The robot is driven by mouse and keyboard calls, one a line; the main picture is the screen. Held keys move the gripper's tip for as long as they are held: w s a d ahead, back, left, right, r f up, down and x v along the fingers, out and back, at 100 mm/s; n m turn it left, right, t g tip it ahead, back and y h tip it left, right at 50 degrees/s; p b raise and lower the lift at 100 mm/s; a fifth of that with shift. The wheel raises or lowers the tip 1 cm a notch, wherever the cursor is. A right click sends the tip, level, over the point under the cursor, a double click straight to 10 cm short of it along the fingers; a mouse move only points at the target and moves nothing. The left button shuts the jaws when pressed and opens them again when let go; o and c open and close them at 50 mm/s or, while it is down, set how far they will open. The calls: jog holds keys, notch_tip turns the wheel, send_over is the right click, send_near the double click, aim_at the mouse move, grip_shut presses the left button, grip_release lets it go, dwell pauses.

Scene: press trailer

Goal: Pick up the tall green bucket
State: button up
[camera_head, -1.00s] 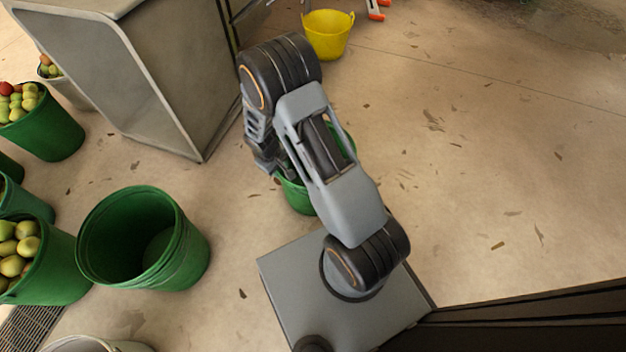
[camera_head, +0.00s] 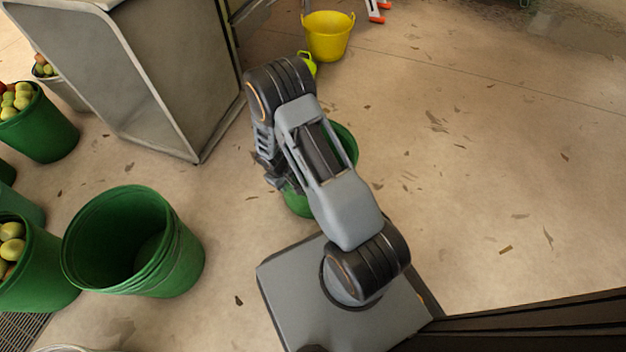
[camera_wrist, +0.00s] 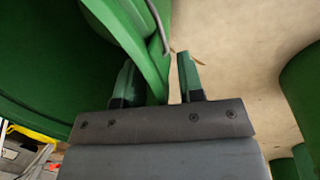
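A green bucket (camera_head: 299,203) stands on the floor behind my arm in the head view, mostly hidden by it. In the wrist view a green bucket (camera_wrist: 35,60) fills the left side, with a thin grey handle against its wall. My gripper (camera_wrist: 157,80) has its two fingers apart, with the bucket's wall between them. I cannot tell whether either finger touches it. In the head view my gripper (camera_head: 275,180) is at the left side of the bucket behind the arm, partly hidden.
A large empty green bucket (camera_head: 185,262) stands at left. Fruit-filled green buckets (camera_head: 45,285) line the left edge. A grey cabinet (camera_head: 185,75) stands upper left, a yellow bucket (camera_head: 328,42) at the top. A small yellow-green object (camera_head: 308,64) lies nearby. Floor at right is clear.

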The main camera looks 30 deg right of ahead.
jog(key=shift+f, duration=0.4)
jog(key=shift+r, duration=0.1)
grip_shut()
jog(key=shift+w+r, duration=0.1)
dwell(0.9)
